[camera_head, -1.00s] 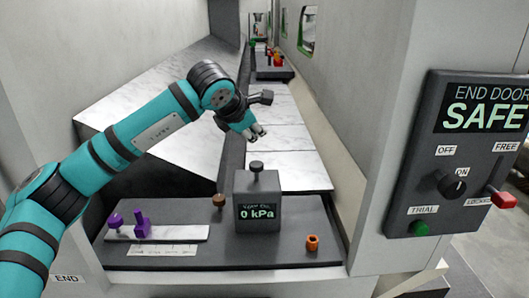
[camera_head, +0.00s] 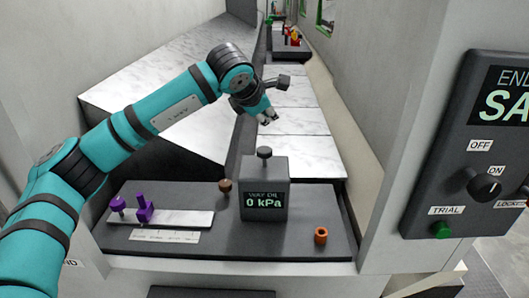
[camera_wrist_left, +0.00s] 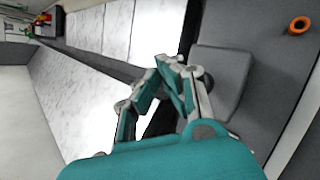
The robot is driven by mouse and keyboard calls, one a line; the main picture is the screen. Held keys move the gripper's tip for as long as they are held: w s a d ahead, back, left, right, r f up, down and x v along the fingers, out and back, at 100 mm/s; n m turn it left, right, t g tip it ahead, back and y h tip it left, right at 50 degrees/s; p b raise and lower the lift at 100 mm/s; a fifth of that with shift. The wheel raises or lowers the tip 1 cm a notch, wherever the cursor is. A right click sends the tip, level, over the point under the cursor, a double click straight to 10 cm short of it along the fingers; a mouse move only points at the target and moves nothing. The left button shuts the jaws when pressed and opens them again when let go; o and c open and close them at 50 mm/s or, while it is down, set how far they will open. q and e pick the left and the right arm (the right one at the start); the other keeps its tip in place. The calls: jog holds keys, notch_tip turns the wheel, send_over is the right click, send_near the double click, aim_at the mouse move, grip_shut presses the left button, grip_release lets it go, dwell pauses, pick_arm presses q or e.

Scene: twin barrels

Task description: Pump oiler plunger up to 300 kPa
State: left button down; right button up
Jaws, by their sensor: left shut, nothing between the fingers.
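The oiler (camera_head: 264,190) is a dark grey box with a green display reading 0 kPa, on a dark tray in the head view. Its plunger is a black knob (camera_head: 264,152) on a short stem on top, standing up. My left gripper (camera_head: 268,119) is shut and empty, above and beyond the knob, apart from it in the picture. In the left wrist view the shut fingers (camera_wrist_left: 165,75) lie in front of the oiler's grey top (camera_wrist_left: 222,75), and the knob is partly hidden behind them. My right gripper is not in view.
The dark tray (camera_head: 310,250) also holds an orange ring (camera_head: 321,236), a brown knob (camera_head: 225,187) and purple pieces (camera_head: 145,208) on a pale plate. A control panel (camera_head: 470,150) stands at right. White slabs (camera_head: 295,120) run back between walls.

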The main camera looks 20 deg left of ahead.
aim_at(267, 150)
pick_arm(q)
notch_tip(267, 150, down, 3)
jog(key=shift+s+r+b, duration=0.1)
jog(key=shift+s+b, duration=0.05)
jog(key=shift+b, duration=0.3)
notch_tip(267, 150, down, 3)
jog(key=b, duration=0.2)
jog(key=shift+b, duration=0.35)
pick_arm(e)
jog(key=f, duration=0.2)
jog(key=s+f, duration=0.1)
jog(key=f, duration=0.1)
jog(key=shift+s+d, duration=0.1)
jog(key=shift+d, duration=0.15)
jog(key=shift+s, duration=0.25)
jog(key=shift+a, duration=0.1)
pick_arm(q)
jog(key=shift+f+b, duration=0.5)
jog(key=shift+b, duration=0.1)
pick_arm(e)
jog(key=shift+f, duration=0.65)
